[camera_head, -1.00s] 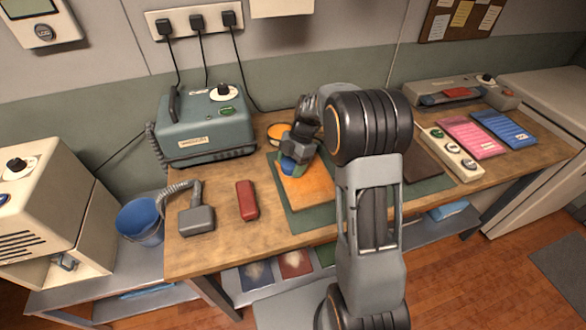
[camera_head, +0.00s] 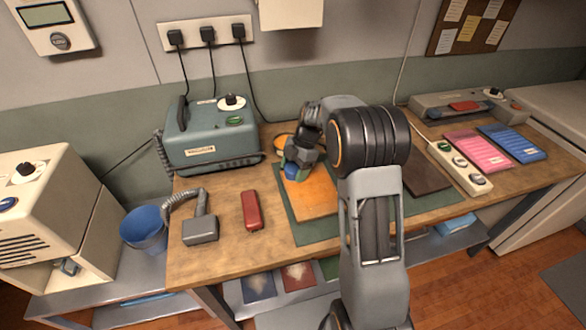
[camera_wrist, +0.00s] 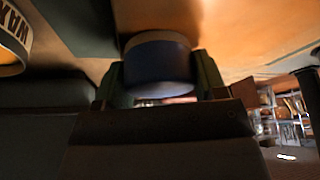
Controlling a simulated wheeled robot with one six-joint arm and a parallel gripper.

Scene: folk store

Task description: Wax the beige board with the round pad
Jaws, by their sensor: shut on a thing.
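The beige board looks orange-tan (camera_head: 316,198) and lies flat on a green mat (camera_head: 306,234) on the workbench. My gripper (camera_head: 297,170) points down at the board's back left part. It is shut on the round pad, whose blue body (camera_head: 294,174) shows between the fingers. In the wrist view the pad (camera_wrist: 158,66) is held between both fingers, close to the board's surface (camera_wrist: 225,35); contact cannot be made out. A wax tin (camera_head: 283,141) stands behind my gripper, partly hidden; its lettered side shows in the wrist view (camera_wrist: 12,45).
A teal machine (camera_head: 210,140) stands at the back left. A hose-fed grey tool (camera_head: 201,229) and a red block (camera_head: 251,210) lie left of the mat. A dark brown panel (camera_head: 425,174), a control strip (camera_head: 460,166) and pink and blue cards (camera_head: 478,152) lie right.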

